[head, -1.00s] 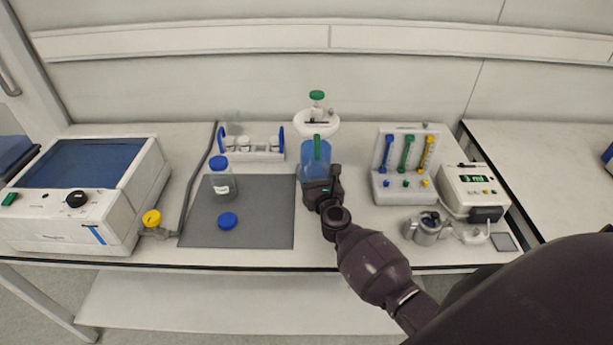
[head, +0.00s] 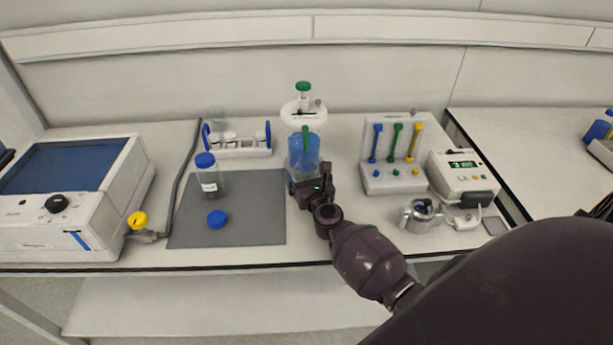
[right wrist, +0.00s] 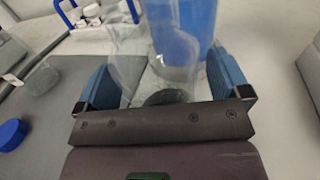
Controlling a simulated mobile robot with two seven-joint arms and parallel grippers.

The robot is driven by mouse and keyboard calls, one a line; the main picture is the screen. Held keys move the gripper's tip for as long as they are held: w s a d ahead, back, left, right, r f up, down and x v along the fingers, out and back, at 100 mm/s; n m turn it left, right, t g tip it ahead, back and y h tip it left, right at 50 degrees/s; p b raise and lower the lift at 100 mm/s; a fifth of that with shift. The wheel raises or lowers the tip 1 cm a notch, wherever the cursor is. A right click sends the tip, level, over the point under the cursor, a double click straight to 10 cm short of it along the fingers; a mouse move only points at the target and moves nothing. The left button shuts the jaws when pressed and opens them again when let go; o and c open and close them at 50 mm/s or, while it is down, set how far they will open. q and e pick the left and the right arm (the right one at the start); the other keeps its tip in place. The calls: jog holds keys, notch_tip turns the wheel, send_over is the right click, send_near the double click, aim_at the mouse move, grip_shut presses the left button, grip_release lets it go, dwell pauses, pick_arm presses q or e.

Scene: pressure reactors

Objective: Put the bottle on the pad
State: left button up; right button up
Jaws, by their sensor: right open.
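A clear bottle with a blue cap and white label (head: 208,183) stands upright on the left part of the dark grey pad (head: 250,225). A loose blue cap (head: 217,218) lies on the pad and also shows in the right wrist view (right wrist: 12,135). My right gripper (head: 309,182) is open, just right of the pad. In the right wrist view its blue fingers (right wrist: 165,88) are spread on both sides of a clear, see-through vessel (right wrist: 130,70). A blue cylinder (right wrist: 183,30) shows at or behind that vessel; contact cannot be told. My left gripper is not in view.
A rack with small jars (head: 237,143) stands behind the pad. A white stand with a green top (head: 303,108) is behind my right gripper. The three-valve panel (head: 393,155), controller (head: 462,180) and metal vessel (head: 421,214) stand right. A white-and-blue machine (head: 70,195) stands left.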

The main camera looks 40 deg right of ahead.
jog(key=shift+r, duration=0.1)
jog(key=shift+r+p, duration=0.25)
jog(key=shift+p, duration=0.05)
jog(key=v, duration=1)
jog(key=shift+s+a+f, duration=0.1)
jog(key=shift+s+f, duration=0.05)
jog(key=shift+s, duration=0.2)
jog(key=shift+s+a, duration=0.2)
jog(key=shift+s, duration=0.4)
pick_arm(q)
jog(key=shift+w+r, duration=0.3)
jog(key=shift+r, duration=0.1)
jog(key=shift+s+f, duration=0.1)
